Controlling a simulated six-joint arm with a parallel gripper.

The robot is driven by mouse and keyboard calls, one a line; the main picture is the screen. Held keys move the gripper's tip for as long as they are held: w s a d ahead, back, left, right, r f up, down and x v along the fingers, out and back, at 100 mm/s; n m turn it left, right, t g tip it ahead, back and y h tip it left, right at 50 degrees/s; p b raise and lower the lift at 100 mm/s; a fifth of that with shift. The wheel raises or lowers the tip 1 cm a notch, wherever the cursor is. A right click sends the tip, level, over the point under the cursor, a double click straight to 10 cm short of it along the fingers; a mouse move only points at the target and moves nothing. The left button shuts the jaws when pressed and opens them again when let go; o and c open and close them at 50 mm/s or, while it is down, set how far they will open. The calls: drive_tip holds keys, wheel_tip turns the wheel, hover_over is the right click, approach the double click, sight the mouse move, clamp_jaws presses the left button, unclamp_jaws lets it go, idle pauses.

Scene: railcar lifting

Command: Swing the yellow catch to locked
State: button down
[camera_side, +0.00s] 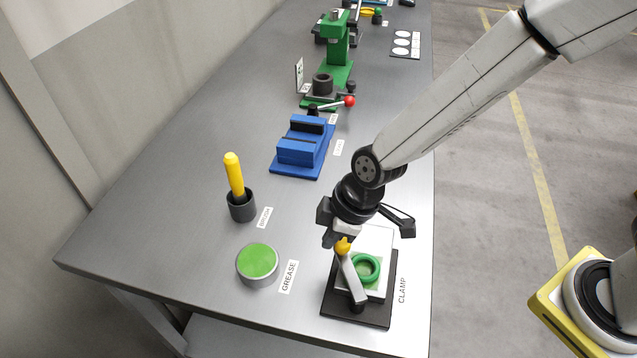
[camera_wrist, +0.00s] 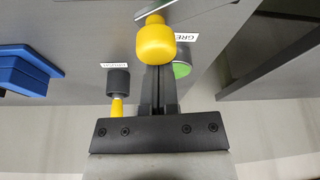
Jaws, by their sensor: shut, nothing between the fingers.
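The yellow catch is a grey lever with a yellow knob (camera_side: 343,246) on the clamp (camera_side: 338,311), a black base marked CLAMP. The lever slants from its pivot at the base's near end up to the knob. A green ring (camera_side: 366,268) sits on the pale block beside it. My gripper (camera_side: 329,241) is shut and empty, right beside the knob. In the wrist view the yellow knob (camera_wrist: 155,47) overlaps the tips of my closed fingers (camera_wrist: 158,84). I cannot tell whether they touch.
The grease tin (camera_side: 258,262) and the brush in its dark cup (camera_side: 241,206) stand to the left. A blue vise (camera_side: 304,147) and a green press (camera_side: 336,50) stand farther back. The table's near edge and right edge lie close to the clamp.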

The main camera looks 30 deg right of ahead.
drive_tip(key=shift+s+d, duration=0.15)
drive_tip(key=shift+d, duration=0.55)
drive_tip(key=shift+s+d, duration=0.1)
drive_tip(key=shift+d, duration=0.55)
drive_tip(key=shift+s+d, duration=0.3)
drive_tip(key=shift+d, duration=0.25)
drive_tip(key=shift+s+d, duration=0.25)
drive_tip(key=shift+d, duration=0.3)
drive_tip(key=shift+s+f, duration=0.1)
drive_tip(key=shift+w+a+r, duration=0.1)
drive_tip(key=shift+w+a, duration=0.25)
drive_tip(key=shift+w, duration=0.3)
drive_tip(key=shift+w+a+r, duration=0.1)
drive_tip(key=shift+w+a, duration=0.2)
drive_tip(key=shift+w, duration=0.4)
drive_tip(key=shift+w+a, duration=0.35)
drive_tip(key=shift+w, duration=0.3)
drive_tip(key=s+a+v, duration=0.1)
drive_tip(key=v, duration=0.8)
drive_tip(key=shift+s+r, duration=0.2)
drive_tip(key=shift+r, duration=0.2)
drive_tip(key=s+d+f+m+h, duration=0.1)
drive_tip(key=d+m, duration=0.4)
drive_tip(key=d, duration=0.5)
drive_tip(key=s+d+f+m+h, duration=0.2)
drive_tip(key=d+m, duration=0.4)
drive_tip(key=d, duration=0.5)
drive_tip(key=shift+s+f, duration=0.7)
drive_tip(key=shift+f, duration=0.1)
